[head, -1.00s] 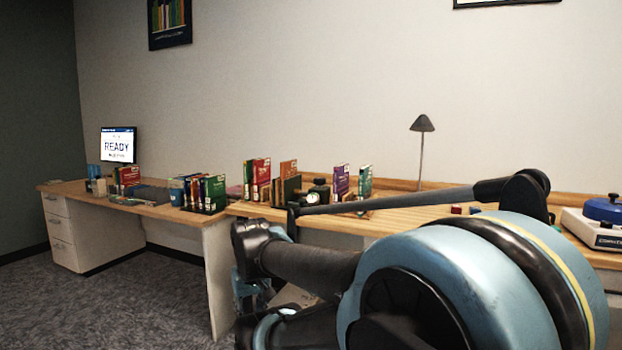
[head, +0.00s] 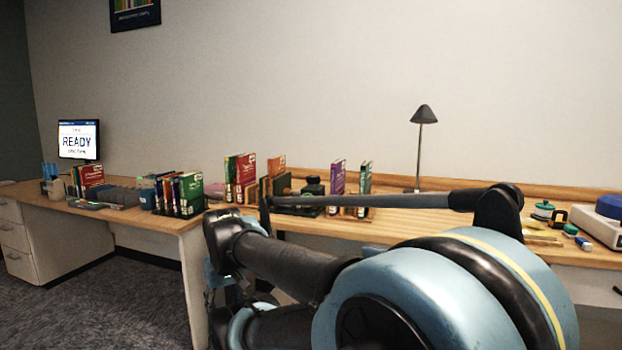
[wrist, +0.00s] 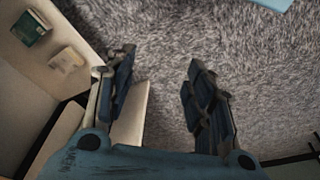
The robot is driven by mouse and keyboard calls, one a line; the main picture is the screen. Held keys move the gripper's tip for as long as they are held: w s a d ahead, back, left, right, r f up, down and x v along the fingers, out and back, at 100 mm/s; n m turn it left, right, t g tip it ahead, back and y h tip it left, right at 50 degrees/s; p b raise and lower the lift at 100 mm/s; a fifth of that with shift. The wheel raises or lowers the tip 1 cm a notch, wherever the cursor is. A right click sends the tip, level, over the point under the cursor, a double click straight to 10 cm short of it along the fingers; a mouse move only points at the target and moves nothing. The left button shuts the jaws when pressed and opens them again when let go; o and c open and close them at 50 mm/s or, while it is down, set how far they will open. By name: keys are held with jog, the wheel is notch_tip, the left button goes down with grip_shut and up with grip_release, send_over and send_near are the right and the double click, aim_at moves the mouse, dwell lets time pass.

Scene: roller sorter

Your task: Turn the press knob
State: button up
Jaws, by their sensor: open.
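A dark press-like device with a dark round top (head: 312,187) stands on the wooden desk among the books. It is small and partly behind my arm, so I cannot make out its knob for certain. My gripper (wrist: 160,72) is open and empty in the wrist view, its two fingers apart above grey carpet. In the head view my own arm hides most of the gripper. It is low in front of the desk, away from the device.
The desk (head: 420,228) runs along the wall, with upright books (head: 240,178) left of the device and a black lamp (head: 424,115) to the right. A white machine (head: 597,228) stands far right. A pale panel (wrist: 45,100) lies close left of my gripper. Carpet is clear at left.

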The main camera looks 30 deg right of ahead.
jog(key=shift+o, duration=0.4)
jog(key=w+d+r+m, duration=0.5)
jog(key=w+r+m, duration=0.4)
jog(key=r, duration=0.3)
jog(key=shift+r+m+t, duration=0.3)
jog(key=shift+r+m, duration=0.1)
jog(key=shift+m, duration=0.1)
notch_tip(320, 180, up, 27)
jog(key=m+t+h, duration=0.1)
jog(key=m+h, duration=0.1)
jog(key=m, duration=2.9)
send_over(313, 176)
jog(key=s+a, duration=0.3)
jog(key=s, duration=0.3)
jog(key=x, duration=1.7)
jog(key=c, duration=1)
